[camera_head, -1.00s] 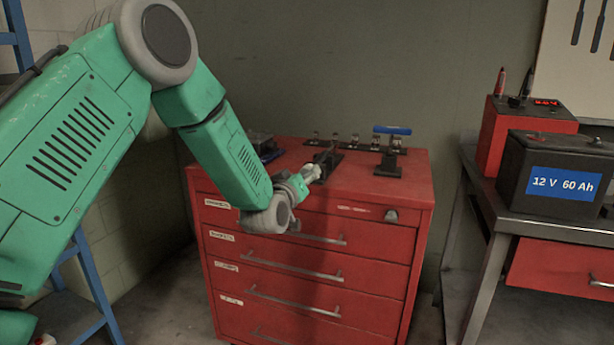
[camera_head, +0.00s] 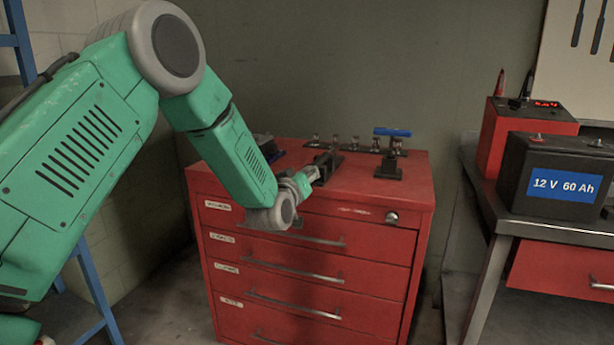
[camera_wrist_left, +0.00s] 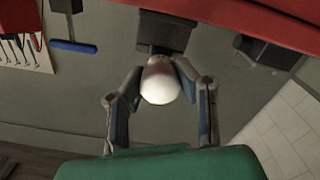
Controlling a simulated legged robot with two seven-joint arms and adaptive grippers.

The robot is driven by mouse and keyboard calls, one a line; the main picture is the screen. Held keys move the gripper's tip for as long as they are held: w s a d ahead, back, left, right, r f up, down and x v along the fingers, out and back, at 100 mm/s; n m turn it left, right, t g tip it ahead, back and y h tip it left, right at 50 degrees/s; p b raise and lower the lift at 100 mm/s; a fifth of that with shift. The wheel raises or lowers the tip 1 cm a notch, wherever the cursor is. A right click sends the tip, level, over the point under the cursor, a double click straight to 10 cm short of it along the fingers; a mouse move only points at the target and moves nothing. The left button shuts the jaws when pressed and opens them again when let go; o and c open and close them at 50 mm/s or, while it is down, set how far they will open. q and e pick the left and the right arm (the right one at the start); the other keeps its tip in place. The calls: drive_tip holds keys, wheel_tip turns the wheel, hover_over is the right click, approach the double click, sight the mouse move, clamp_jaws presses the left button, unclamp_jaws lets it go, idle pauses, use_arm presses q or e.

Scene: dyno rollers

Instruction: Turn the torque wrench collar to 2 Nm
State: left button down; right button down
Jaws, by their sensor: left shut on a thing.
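The torque wrench sits in a black holder (camera_head: 327,163) on top of the red cabinet. Its pale rounded end, the collar (camera_wrist_left: 161,82), faces the camera in the left wrist view. My left gripper (camera_head: 312,174) is shut on this collar, with one finger on each side of it. In the left wrist view the gripper (camera_wrist_left: 160,70) shows both fingers touching the collar's sides. The collar's scale marks are not readable. In the head view the gripper and wrist partly hide the wrench. My right gripper is not in view.
A blue T-handle tool (camera_head: 392,132) stands on a black base at the right of the red cabinet (camera_head: 400,203). Several small metal parts (camera_head: 355,142) line the cabinet's back edge. A black battery (camera_head: 520,160) and a red box (camera_head: 500,125) stand on the right bench.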

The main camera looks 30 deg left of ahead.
use_arm(q)
drive_tip(key=m+p, duration=0.1)
drive_tip(key=m, duration=0.2)
drive_tip(key=m+p, duration=0.1)
drive_tip(key=m, duration=0.3)
drive_tip(key=shift+d, duration=0.1)
drive_tip(key=m, duration=0.3)
drive_tip(key=shift+f+m, duration=0.1)
drive_tip(key=shift+m, duration=1.8)
drive_tip(key=c, duration=1.2)
unclamp_jaws()
drive_tip(key=shift+o, duration=0.2)
